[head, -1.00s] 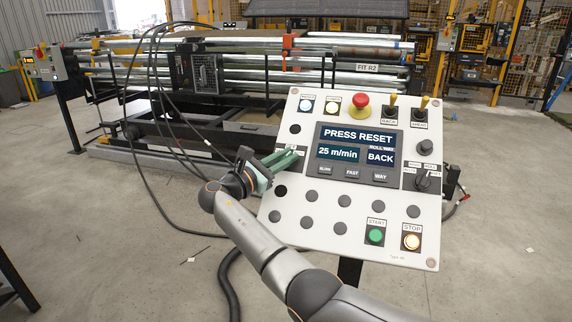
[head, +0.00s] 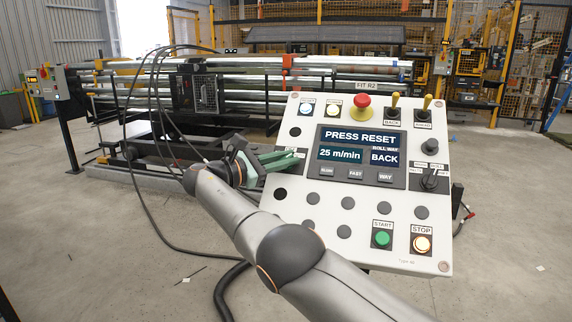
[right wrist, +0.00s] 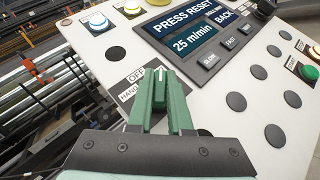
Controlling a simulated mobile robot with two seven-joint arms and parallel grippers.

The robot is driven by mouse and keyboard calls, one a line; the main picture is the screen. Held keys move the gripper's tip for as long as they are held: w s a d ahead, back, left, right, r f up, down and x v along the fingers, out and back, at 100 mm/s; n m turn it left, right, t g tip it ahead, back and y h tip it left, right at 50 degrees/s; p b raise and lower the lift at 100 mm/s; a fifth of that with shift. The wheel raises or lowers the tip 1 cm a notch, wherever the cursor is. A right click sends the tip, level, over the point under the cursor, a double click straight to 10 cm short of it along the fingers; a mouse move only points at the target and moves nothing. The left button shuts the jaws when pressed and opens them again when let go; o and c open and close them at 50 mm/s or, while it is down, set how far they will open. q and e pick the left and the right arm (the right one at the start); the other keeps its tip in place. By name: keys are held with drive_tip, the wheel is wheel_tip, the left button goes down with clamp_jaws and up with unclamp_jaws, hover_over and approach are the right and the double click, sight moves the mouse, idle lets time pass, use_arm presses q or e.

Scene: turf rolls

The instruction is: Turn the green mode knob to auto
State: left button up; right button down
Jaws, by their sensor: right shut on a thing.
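The white control panel (head: 345,262) stands tilted in front of me. My right gripper (head: 292,158) reaches its left side from the left. In the right wrist view its green fingers (right wrist: 160,100) are shut around the green mode knob (right wrist: 161,76), of which only a small part shows between them. A label with OFF (right wrist: 136,77) above and HAND at the left sits behind the knob. The AUTO mark is hidden by the fingers. In the head view the gripper covers the knob. My left gripper is not in view.
The panel's screen (head: 358,146) reads PRESS RESET, 25 m/min and BACK. A red emergency button (head: 362,101), a green start button (head: 382,238) and a lit stop button (head: 422,243) sit on the panel. Cables (head: 131,150) hang left of it. A roller machine (head: 200,95) stands behind.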

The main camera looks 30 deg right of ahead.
drive_tip(key=shift+f, duration=0.25)
drive_tip(key=c, duration=0.8)
unclamp_jaws()
drive_tip(key=shift+w+f, duration=0.1)
drive_tip(key=shift+c, duration=0.2)
drive_tip(key=shift+r, duration=0.2)
